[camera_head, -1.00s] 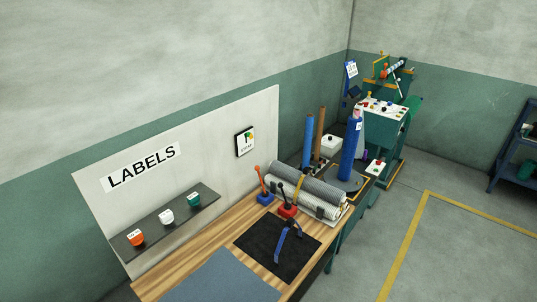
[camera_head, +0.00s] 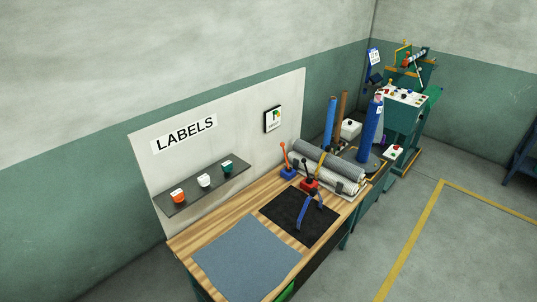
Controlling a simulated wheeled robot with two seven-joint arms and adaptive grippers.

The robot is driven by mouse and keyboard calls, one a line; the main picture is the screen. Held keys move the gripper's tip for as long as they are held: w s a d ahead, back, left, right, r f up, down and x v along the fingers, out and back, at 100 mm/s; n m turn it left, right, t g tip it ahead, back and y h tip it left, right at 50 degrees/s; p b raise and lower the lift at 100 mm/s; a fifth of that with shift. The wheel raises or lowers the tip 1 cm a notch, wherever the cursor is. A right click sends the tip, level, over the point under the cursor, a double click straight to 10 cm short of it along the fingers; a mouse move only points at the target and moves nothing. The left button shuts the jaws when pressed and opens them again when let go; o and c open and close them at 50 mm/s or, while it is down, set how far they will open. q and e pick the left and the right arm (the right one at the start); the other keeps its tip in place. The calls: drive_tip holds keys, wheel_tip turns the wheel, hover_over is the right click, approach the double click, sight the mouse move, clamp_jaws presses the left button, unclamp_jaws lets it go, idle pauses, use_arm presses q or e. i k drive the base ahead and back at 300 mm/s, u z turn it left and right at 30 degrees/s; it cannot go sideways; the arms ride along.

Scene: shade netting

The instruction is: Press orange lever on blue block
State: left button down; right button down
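An orange lever (camera_head: 284,154) stands up from a small blue block (camera_head: 288,172) on the wooden workbench, near the back edge by the white panel. The lever looks nearly upright, tilted a little to the left. To its right is a red block (camera_head: 309,185) with a dark lever (camera_head: 306,168). Neither of my grippers shows in the head view.
On the workbench (camera_head: 225,218) lie a grey mat (camera_head: 245,258), a black mat (camera_head: 285,218) with a blue-handled tool (camera_head: 302,214), and grey rolls (camera_head: 325,165). A shelf (camera_head: 208,192) with several labelled cups is on the panel.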

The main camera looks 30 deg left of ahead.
sight(282, 144)
drive_tip(key=u, duration=0.1)
drive_tip(key=k, duration=0.1)
drive_tip(key=z, duration=0.8)
drive_tip(key=i, duration=1.15)
drive_tip(key=u, duration=0.65)
drive_tip(key=i, duration=0.25)
drive_tip(key=u, duration=0.4)
